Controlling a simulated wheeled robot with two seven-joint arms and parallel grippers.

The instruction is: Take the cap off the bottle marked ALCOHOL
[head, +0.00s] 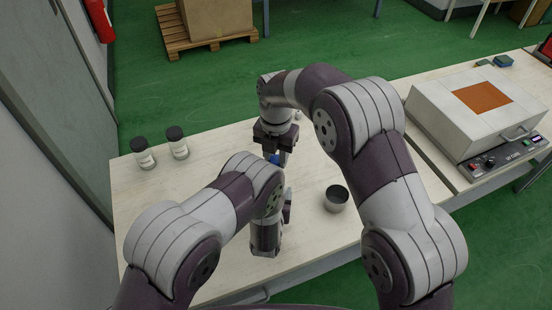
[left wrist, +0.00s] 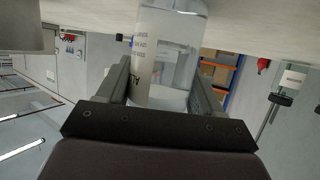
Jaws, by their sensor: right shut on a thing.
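My right gripper (head: 275,150) points down over the table and is shut on a blue cap (head: 275,158), which shows only in part below its jaws. In the left wrist view a clear bottle (left wrist: 165,50) with a pale printed label stands between the fingers of my left gripper (left wrist: 165,90). The view is upside down, and I cannot read the word ALCOHOL on it. One finger lies close along each side of the bottle; whether they press on it I cannot tell. In the head view my arms hide most of the bottle.
Two dark-capped jars (head: 145,158) (head: 178,149) stand at the table's left end. A boxy device (head: 450,112) with an orange panel sits on the right. Bare tabletop (head: 215,150) lies between the jars and my arms.

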